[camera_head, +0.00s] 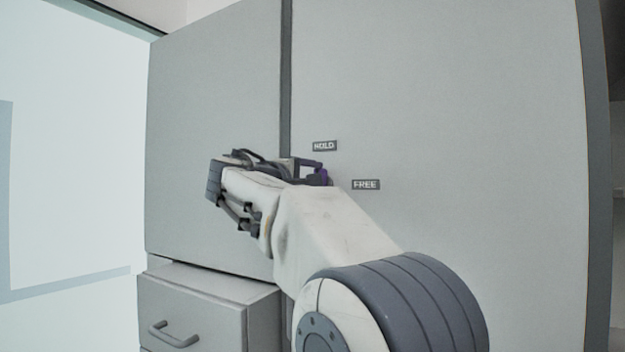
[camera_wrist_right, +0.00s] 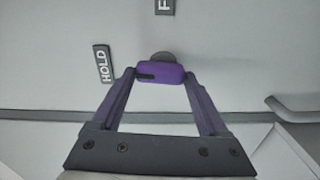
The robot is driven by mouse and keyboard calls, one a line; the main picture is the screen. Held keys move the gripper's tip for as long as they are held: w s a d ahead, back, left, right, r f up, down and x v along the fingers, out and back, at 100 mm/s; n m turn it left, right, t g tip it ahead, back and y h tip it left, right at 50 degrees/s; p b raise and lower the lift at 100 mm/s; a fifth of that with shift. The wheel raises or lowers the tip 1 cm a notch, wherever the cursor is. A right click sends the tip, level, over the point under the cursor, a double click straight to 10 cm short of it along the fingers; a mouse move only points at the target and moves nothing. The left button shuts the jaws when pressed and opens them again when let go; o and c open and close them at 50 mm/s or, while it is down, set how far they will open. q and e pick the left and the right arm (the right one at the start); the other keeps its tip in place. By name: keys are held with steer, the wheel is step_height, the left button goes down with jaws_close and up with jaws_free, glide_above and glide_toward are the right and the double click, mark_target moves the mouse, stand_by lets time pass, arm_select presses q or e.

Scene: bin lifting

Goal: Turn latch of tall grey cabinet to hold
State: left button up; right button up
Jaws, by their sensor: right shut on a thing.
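The tall grey cabinet (camera_head: 450,120) has a small dark HOLD label (camera_head: 325,146) and, lower and to its right, a FREE label (camera_head: 365,184). My right gripper (camera_head: 322,176) reaches the door just left of FREE and below HOLD; the arm hides most of the latch in the head view. In the right wrist view, the purple latch (camera_wrist_right: 160,73) lies crosswise between the fingertips of my right gripper (camera_wrist_right: 160,78), which is shut on it. A dark mark shows at the latch's left end, the side where the HOLD label (camera_wrist_right: 103,65) is. My left gripper is not in view.
A lower grey drawer unit (camera_head: 200,300) with a bar handle (camera_head: 173,337) stands at the lower left. A vertical seam (camera_head: 285,80) runs left of the labels. The cabinet front right of FREE is bare.

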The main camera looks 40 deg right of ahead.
steer(key=shift+n, duration=0.6)
steer(key=o, duration=1.2)
steer(key=shift+o, duration=0.2)
steer(key=v, duration=1)
steer(key=shift+a, duration=0.25)
